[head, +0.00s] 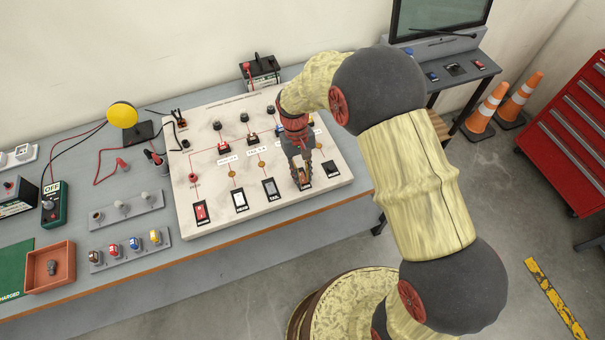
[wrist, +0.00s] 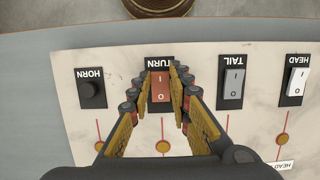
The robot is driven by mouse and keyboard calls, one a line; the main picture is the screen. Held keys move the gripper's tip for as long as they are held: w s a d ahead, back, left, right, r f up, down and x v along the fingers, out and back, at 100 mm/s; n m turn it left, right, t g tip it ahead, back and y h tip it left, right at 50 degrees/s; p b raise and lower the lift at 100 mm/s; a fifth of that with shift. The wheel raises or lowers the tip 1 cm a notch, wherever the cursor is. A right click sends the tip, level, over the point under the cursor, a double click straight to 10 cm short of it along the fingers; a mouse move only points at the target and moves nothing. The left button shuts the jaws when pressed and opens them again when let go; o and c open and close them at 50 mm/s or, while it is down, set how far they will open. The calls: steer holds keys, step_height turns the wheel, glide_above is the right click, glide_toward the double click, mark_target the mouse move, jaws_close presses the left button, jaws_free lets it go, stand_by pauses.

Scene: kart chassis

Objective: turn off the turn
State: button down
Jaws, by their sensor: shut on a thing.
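The TURN switch is an orange-red rocker marked I and O in a black frame on the white panel (wrist: 235,125). In the wrist view the TURN switch (wrist: 161,88) sits between my fingers, its label upside down. My gripper (wrist: 163,72) reaches down over it with a finger on each side, shut on the switch. In the head view my gripper (head: 302,180) is at the panel's front right and hides much of this switch. I cannot tell which way the rocker is tilted.
The grey TAIL switch (wrist: 232,84) and white HEAD switch (wrist: 296,82) are on one side, the black HORN button (wrist: 91,90) on the other. A red rocker (head: 200,211) is farther left. An orange tray (head: 34,287) and key rack (head: 131,250) stand left on the bench.

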steer(key=c, duration=1.7)
jaws_free()
steer(key=shift+o, duration=0.3)
steer(key=v, duration=1.2)
